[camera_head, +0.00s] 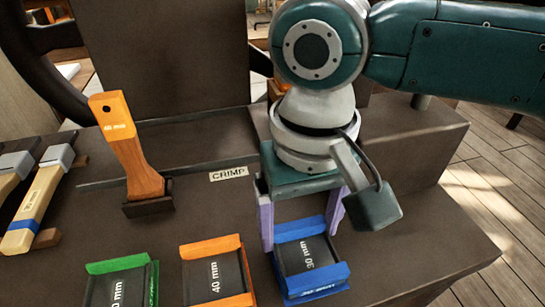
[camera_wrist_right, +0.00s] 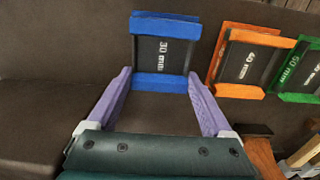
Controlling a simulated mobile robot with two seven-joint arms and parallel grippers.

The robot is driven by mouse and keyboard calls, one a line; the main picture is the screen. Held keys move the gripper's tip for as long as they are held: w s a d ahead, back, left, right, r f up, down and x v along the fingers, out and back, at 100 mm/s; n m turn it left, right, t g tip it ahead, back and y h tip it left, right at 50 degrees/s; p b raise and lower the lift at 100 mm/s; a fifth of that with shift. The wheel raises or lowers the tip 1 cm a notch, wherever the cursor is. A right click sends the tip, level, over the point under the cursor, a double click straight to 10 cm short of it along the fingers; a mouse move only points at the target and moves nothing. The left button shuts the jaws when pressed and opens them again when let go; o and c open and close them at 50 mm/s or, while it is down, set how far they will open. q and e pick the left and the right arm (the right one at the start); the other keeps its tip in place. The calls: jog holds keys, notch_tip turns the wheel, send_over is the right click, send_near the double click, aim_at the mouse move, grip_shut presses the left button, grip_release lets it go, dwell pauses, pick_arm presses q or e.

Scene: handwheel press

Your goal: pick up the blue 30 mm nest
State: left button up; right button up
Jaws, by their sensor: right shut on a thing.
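The blue 30 mm nest (camera_head: 312,290) is a dark block with blue raised ends, at the front right of the bench in the head view. It also shows at the top of the right wrist view (camera_wrist_right: 165,82), with "30 mm" on its dark face. My right gripper (camera_head: 302,238) comes down over its far end. Its two purple fingers stand at the nest's two sides, shut on it. The fingers also show in the right wrist view (camera_wrist_right: 160,78). Whether the nest is clear of the bench cannot be told. My left gripper is not in view.
An orange 40 mm nest (camera_head: 212,247) lies close to the left of the blue one, then a green nest (camera_head: 117,264). An orange-handled brush-like tool (camera_head: 128,145) stands in a dark holder behind them. A CRIMP label (camera_head: 229,173) is on the bench.

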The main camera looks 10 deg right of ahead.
jog(key=shift+c, duration=1.4)
grip_shut()
jog(key=shift+r, duration=0.2)
